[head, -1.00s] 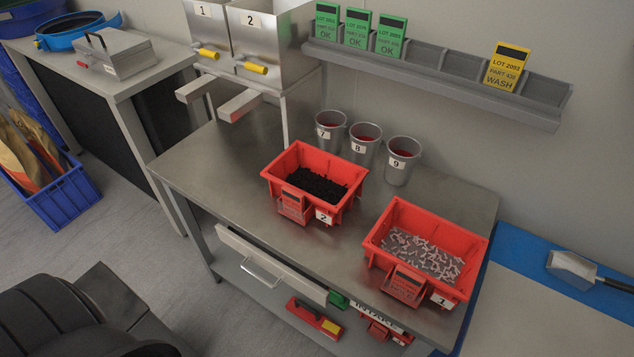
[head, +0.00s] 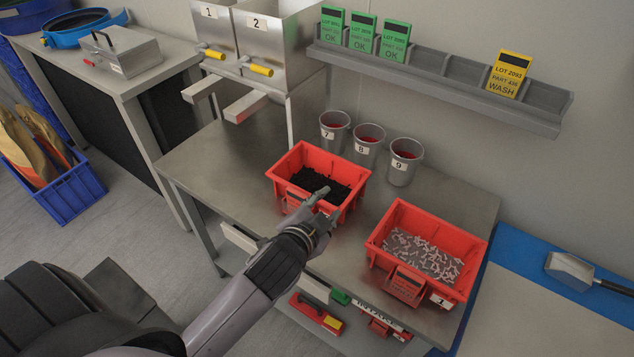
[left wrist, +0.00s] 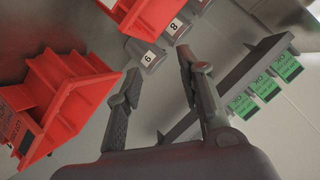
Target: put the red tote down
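Two red totes stand on the steel table. The red tote labelled 2 (head: 290,165) holds black material. The red tote at the right (head: 388,218) holds small pale pieces and has a card on its front. My left gripper (head: 326,204) is over the front right part of tote 2, hiding part of its front; I cannot tell whether it touches. In the left wrist view my left gripper (left wrist: 160,85) has its fingers apart with nothing between them. One red tote (left wrist: 75,95) shows at the left there and another (left wrist: 150,12) at the top edge. My right gripper is out of view.
Three grey cups (head: 369,145) stand behind the totes. Steel hoppers (head: 270,40) with yellow handles are at the back left. A wall rack (head: 435,78) holds green and yellow cards. The table's left part (head: 215,160) is clear. A scoop (head: 572,268) lies at the right.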

